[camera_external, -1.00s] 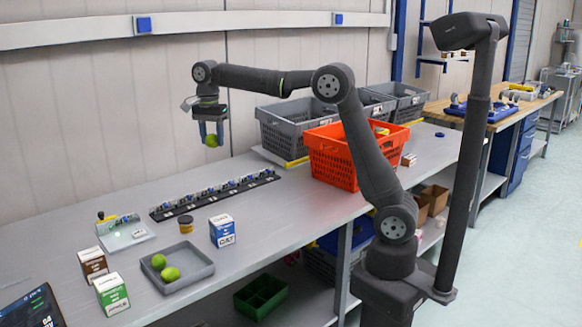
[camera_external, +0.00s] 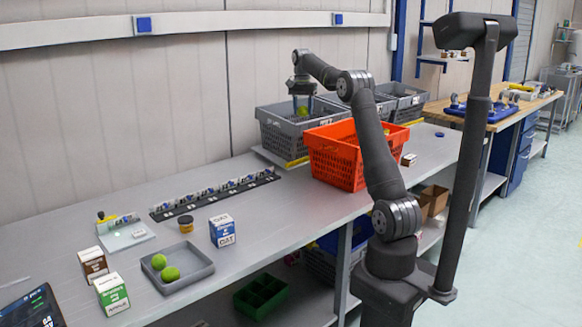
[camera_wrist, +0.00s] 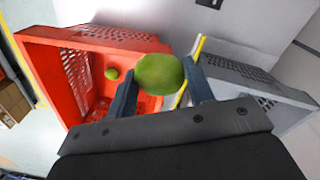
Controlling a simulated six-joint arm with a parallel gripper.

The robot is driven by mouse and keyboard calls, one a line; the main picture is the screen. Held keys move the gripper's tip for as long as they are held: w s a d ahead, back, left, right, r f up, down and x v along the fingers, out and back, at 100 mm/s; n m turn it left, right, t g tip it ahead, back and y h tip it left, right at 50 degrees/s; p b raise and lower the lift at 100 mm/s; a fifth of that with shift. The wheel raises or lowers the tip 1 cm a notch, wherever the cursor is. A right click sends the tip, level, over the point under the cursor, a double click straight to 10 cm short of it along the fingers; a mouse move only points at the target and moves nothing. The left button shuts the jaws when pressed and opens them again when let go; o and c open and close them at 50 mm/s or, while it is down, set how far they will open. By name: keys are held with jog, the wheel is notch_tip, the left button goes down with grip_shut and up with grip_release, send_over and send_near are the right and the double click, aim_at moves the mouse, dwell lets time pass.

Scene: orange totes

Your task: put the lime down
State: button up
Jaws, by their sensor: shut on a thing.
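My gripper (camera_external: 303,106) is shut on a green lime (camera_wrist: 160,74). The lime shows between the two fingers in the wrist view and below the hand in the external view (camera_external: 303,112). In the external view my gripper appears over the near grey crate (camera_external: 282,135), with the orange tote (camera_external: 335,163) just in front to the right; its exact height is unclear. The wrist view shows the orange tote (camera_wrist: 50,62) on the left, with a small green round thing (camera_wrist: 112,73) inside, and the grey crate (camera_wrist: 262,78) on the right.
Two green limes (camera_external: 171,274) lie in a shallow grey tray (camera_external: 205,272) at the front left of the table. Small boxes (camera_external: 222,231) and a jar (camera_external: 186,224) stand around it. More grey crates (camera_external: 402,103) stand behind the orange tote. The table between tray and tote is mostly clear.

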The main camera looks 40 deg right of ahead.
jog(key=s+d, duration=0.4)
jog(key=d, duration=0.6)
jog(key=s+d, duration=0.5)
jog(key=d, duration=0.5)
jog(key=f, duration=2.8)
jog(key=shift+w+a+f, duration=0.35)
jog(key=shift+f, duration=0.05)
jog(key=shift+f, duration=0.15)
jog(key=o, duration=0.7)
notch_tip(320, 180, up, 12)
jog(key=shift+w+r, duration=0.15)
jog(key=shift+r, duration=0.05)
jog(key=shift+a+f, duration=0.1)
